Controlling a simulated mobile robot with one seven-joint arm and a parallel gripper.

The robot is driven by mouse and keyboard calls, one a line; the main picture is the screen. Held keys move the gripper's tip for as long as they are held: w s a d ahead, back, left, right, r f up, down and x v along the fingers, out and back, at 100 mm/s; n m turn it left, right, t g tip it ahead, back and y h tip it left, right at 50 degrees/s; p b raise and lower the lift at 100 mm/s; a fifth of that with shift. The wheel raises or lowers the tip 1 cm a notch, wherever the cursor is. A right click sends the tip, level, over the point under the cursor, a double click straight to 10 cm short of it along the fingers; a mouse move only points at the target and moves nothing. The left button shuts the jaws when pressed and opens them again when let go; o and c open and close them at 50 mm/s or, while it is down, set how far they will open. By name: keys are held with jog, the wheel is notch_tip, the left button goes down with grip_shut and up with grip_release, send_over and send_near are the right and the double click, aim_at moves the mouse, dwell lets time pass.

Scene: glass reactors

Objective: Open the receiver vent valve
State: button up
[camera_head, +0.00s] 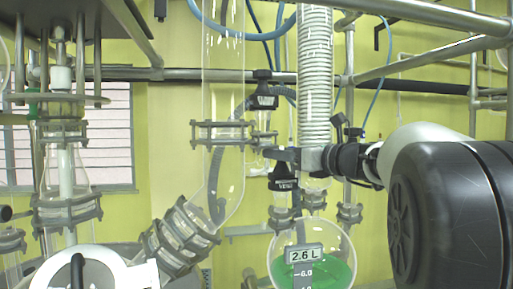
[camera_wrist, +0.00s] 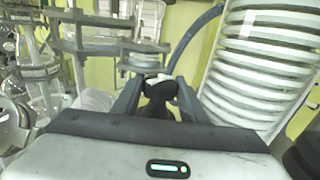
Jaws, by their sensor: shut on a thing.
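The receiver vent valve (camera_head: 283,182) is a small black fitting with a label that seems to read "VENT". It stands above the round glass receiver (camera_head: 335,243), which holds green liquid and bears a "2.6 L" tag. My gripper (camera_head: 281,156) reaches in from the right to the top of this valve. In the wrist view, my gripper (camera_wrist: 158,86) has its two dark fingers closed on a black handle (camera_wrist: 158,92) with a pale top. The fingers and the gripper body hide part of the valve. I cannot tell the handle's turn position.
A clear glass tube (camera_head: 222,90) with clamp flanges is to the left. Another black valve (camera_head: 263,97) is above. Metal rails (camera_head: 420,15) cross the upper right.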

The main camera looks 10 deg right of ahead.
jog(key=o, duration=0.9)
jog(key=shift+r, duration=0.1)
jog(key=shift+c, duration=0.2)
